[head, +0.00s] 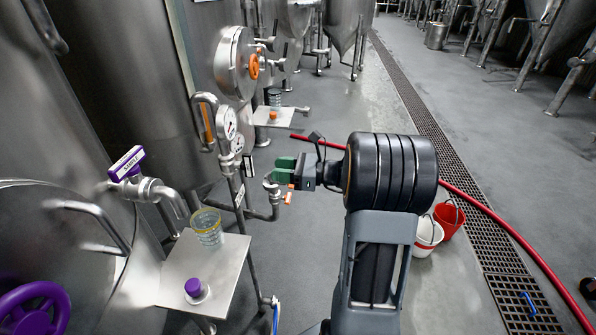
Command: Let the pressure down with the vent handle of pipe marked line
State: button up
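A steel pipe (232,180) with two round gauges (228,122) stands left of centre. A small white label (239,195) hangs on it, its text too small to read. Low on the pipe a side branch runs right to a small valve (270,186). A small orange piece (288,198), possibly the vent handle, shows just right of this valve. My gripper (282,169) with green fingers reaches in from the right, at or just above the valve. Whether it touches the handle, or how far its fingers are apart, I cannot tell.
A steel shelf (230,275) holds a glass (207,228) and a purple-capped item (196,290). A purple-handled tap (128,163) juts from the left tank. A red hose (480,205) crosses the floor. White (426,235) and red (449,218) buckets stand right of my arm.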

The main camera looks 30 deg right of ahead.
jog(key=shift+v, duration=2.45)
jog(key=s+a+f+n+g+h+p, duration=0.2)
jog(key=s+a+f+n+g+h, duration=0.3)
jog(key=s+f+n+g+h, duration=0.55)
jog(key=s+a+r+n+t+h+p, duration=0.1)
jog(key=s+a+r+n+h+p, duration=0.1)
jog(key=r+n, duration=0.4)
jog(key=s+a+r+n+t+h+p, duration=0.2)
jog(key=a+r+n, duration=0.2)
jog(key=r+n, duration=0.3)
jog(key=shift+s+a+n+p, duration=0.15)
jog(key=shift+a+n+p, duration=0.25)
jog(key=shift+n, duration=0.45)
jog(key=shift+r+t, duration=0.1)
jog(key=shift+t, duration=0.15)
